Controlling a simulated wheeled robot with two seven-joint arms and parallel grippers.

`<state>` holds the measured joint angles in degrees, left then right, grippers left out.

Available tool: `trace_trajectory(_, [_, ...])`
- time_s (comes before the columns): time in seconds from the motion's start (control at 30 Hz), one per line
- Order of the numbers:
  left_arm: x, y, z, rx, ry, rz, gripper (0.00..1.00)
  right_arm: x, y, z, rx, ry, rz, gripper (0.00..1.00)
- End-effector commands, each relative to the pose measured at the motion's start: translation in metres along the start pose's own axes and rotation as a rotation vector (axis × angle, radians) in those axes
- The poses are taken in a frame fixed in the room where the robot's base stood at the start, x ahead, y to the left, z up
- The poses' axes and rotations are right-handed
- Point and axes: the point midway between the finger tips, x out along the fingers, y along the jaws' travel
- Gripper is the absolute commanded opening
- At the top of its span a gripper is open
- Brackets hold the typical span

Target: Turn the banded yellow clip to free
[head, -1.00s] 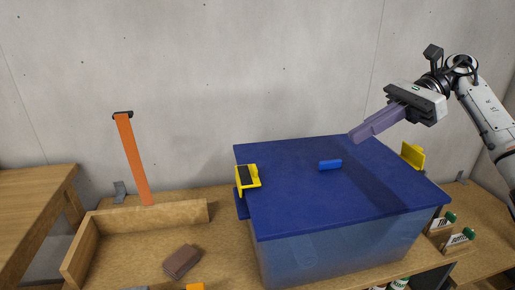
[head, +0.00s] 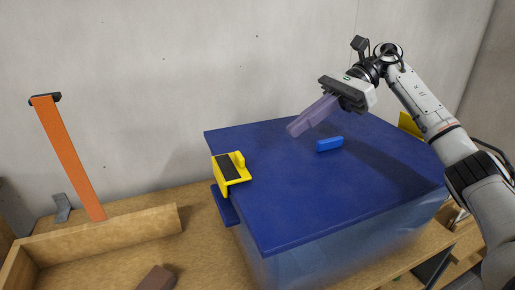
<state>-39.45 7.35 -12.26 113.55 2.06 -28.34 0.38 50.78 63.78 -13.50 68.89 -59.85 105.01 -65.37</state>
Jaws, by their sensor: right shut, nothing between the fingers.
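The yellow clip with a dark band (head: 232,173) sits at the left edge of the blue lid (head: 290,200), on a box with see-through blue walls (head: 345,250). A second yellow clip (head: 410,125) shows at the lid's right edge, partly behind my right arm; I see no band on its visible part. My right gripper (head: 294,131) is shut and empty, its purple fingers over the back of the lid, to the right of the banded clip and apart from it. My left gripper is not in view.
A small blue handle (head: 329,144) stands up on the lid near the right fingers. An orange strap (head: 68,155) stands at the left against the concrete wall. A wooden tray (head: 110,232) with a brown block (head: 157,279) lies at the front left.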

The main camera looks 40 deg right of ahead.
Motion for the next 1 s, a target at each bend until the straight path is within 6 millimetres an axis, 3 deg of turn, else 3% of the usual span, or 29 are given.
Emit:
trace_trajectory(0.2, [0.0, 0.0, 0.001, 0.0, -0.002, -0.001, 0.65, 0.05, 0.001, 0.0, 0.0, -0.001, 0.005, 0.0])
trace_trajectory(0.4, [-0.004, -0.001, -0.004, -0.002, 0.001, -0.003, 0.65, 0.081, 0.001, 0.011, -0.001, -0.002, 0.003, 0.0])
trace_trajectory(0.63, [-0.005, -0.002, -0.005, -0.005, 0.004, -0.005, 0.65, 0.098, 0.0, 0.02, 0.001, -0.001, 0.001, 0.0])
trace_trajectory(1.0, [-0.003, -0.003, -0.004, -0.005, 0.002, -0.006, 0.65, 0.099, 0.0, 0.02, 0.001, -0.001, 0.0, 0.0])
